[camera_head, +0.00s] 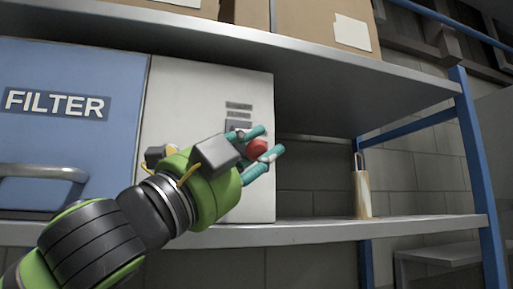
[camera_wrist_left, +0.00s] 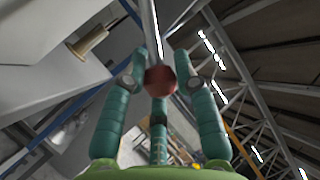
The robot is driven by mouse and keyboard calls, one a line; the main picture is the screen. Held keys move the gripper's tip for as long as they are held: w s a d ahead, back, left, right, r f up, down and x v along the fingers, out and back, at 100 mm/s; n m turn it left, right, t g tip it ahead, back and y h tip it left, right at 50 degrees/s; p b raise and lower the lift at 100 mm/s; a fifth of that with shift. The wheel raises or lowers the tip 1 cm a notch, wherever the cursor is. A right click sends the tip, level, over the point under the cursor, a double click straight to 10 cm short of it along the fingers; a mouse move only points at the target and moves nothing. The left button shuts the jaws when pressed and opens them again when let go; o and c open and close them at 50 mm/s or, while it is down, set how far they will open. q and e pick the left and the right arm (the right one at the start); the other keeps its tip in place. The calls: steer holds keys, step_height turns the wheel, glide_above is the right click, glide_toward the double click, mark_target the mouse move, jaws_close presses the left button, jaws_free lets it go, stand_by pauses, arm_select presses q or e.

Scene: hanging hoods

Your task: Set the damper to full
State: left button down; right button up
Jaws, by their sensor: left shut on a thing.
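The damper's lever ends in a round red knob (camera_head: 257,147), in front of the white panel (camera_head: 170,95) near its right edge. My left gripper (camera_head: 268,151) reaches in from the lower left, its teal fingers shut around the knob. In the left wrist view the red knob (camera_wrist_left: 160,80) sits between the fingers, with a thin grey rod (camera_wrist_left: 150,28) running up from it. Small grey label plates (camera_head: 238,110) are on the panel above the gripper; their text is too small to read. The gripper hides part of the panel and any lower markings. My right gripper is not in view.
A blue cabinet marked FILTER (camera_head: 60,104) with a grey handle (camera_head: 45,172) stands left of the panel. A shelf (camera_head: 330,72) runs above with cardboard boxes (camera_head: 315,22). A tan object with a loop (camera_head: 362,192) stands right, beside a blue post (camera_head: 476,160). Space right of the panel is open.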

arm_select(q)
steer(key=shift+w+d+f, duration=0.1)
steer(key=shift+d+f, duration=0.05)
steer(key=shift+f, duration=0.15)
steer(key=c, duration=1)
jaws_free()
steer(key=shift+o, duration=0.3)
steer(key=shift+r, duration=0.1)
steer(key=v, duration=1.2)
